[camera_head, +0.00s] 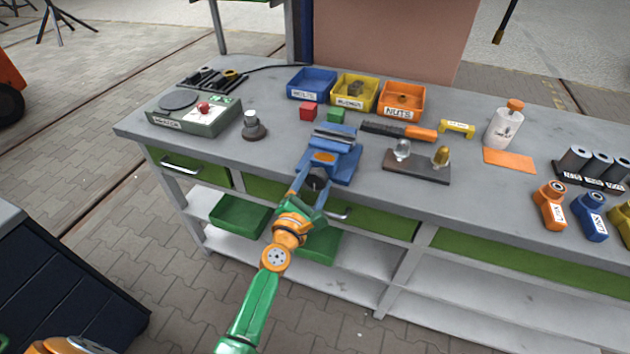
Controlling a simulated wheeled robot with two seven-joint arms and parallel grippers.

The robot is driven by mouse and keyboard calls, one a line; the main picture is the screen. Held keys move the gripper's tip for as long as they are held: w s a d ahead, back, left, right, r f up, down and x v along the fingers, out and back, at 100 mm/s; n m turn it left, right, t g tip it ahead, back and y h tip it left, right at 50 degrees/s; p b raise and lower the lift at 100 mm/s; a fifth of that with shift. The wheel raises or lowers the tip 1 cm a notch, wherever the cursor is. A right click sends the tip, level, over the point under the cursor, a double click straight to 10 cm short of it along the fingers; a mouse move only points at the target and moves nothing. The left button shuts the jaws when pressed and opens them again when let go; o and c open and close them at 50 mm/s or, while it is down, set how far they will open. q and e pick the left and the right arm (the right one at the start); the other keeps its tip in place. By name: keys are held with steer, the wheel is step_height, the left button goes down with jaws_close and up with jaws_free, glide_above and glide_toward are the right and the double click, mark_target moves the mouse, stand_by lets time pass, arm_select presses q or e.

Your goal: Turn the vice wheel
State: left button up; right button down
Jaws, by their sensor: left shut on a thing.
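The blue vice (338,146) is mounted at the front edge of the grey workbench. Its wheel (317,180) shows as a dark shape below and in front of the vice body, partly hidden by my gripper. My left gripper (312,182) reaches up from below, at the end of a green and orange arm. Its fingers are around the wheel and shut on it. My right gripper is not in view.
The workbench (275,165) carries blue, yellow and orange bins (402,98) behind the vice. An orange-handled file (400,131) and a stand with two bulbs (417,166) lie right of the vice.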

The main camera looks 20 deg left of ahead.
arm_select(q)
steer(key=n, duration=0.6)
steer(key=shift+n, duration=0.3)
stand_by(0.5)
steer(key=o, duration=1.4)
steer(key=s, duration=0.7)
steer(key=shift+a+p, duration=0.1)
steer(key=shift+p, duration=0.2)
steer(key=shift+f, duration=0.1)
